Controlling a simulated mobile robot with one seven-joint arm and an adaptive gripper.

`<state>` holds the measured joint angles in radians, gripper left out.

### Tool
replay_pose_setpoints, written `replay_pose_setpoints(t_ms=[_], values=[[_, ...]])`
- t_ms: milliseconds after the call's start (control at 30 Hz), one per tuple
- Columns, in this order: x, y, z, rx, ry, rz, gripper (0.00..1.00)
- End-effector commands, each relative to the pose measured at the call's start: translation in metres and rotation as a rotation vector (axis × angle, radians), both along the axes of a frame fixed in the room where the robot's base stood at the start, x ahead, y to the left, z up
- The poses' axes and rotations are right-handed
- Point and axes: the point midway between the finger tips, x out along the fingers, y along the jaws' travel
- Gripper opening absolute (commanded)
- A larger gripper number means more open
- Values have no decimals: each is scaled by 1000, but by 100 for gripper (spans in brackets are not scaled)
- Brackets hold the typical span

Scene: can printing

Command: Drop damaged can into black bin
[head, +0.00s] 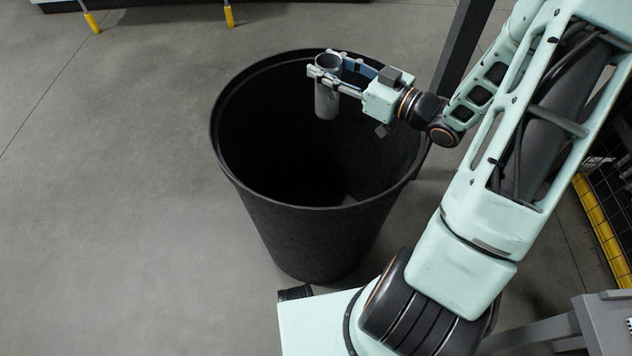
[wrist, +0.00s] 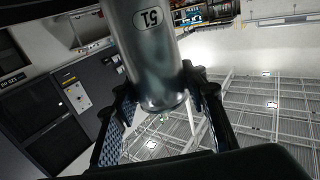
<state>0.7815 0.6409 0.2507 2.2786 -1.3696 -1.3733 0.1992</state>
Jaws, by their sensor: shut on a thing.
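A grey metal can (head: 326,101) is held in my gripper (head: 327,73), which is shut on it. The can hangs roughly upright over the open mouth of the black bin (head: 232,172), towards the far side of the rim. In the wrist view the can (wrist: 152,65) is large and close, with the number 51 on its side, between the fingers of my gripper (wrist: 160,105). No damage on the can is clear. The bin stands on the floor; its inside is mostly dark, with a small greyish patch low inside on the right.
Grey floor (head: 100,200) is open to the left of the bin. A dark post (head: 462,45) stands behind the bin at the right. Equipment with yellow feet (head: 92,22) is at the top left. A yellow-edged mesh rack (head: 602,235) is at the right.

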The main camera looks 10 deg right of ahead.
Motion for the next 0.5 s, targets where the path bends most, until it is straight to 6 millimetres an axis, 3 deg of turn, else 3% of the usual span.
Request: replay_pose_setpoints(t_ms=[500], values=[[0,0,-55,1,-1,0,30]])
